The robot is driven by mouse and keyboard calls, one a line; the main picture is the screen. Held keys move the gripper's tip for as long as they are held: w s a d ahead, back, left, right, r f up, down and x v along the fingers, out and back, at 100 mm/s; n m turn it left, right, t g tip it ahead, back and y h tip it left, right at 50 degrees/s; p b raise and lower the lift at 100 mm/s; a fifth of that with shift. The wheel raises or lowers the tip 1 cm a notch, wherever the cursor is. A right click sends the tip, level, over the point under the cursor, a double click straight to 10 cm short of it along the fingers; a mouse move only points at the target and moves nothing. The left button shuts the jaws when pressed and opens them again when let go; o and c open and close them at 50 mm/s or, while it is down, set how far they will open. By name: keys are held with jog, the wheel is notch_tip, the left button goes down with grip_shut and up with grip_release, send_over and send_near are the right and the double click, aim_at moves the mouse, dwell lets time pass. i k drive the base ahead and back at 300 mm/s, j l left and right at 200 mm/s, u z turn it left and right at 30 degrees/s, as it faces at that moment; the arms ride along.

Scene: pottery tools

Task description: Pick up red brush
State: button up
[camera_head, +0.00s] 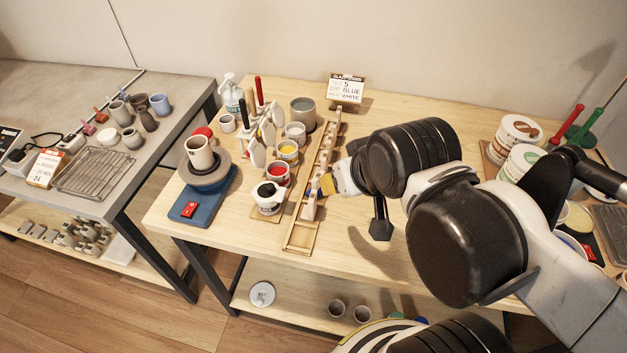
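A long red handle (258,90) stands upright among the tools in a rack on the wooden table. Another red-handled tool (568,124) leans at the far right, beside a green-handled one. I cannot tell which of these is the red brush, as no bristles show clearly. My gripper (379,222) hangs over the middle of the table, right of the long wooden tray and apart from the red handles. My wrist hides most of it, so its opening does not show.
A wooden tray (299,237) runs down the table beside paint cups, including a red one (277,174). A cup stands on a blue-based wheel (203,208). A sign (346,88) stands at the back. Lidded tubs (519,131) stand at right.

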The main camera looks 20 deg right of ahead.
aim_at(261, 104)
jog(key=i+j+z, duration=0.2)
jog(key=j, duration=0.35)
jog(key=i+j+z, duration=0.15)
jog(key=j, duration=0.4)
jog(key=i+j+z, duration=0.2)
jog(key=j, duration=0.35)
jog(key=j+z, duration=0.2)
jog(key=j, duration=0.35)
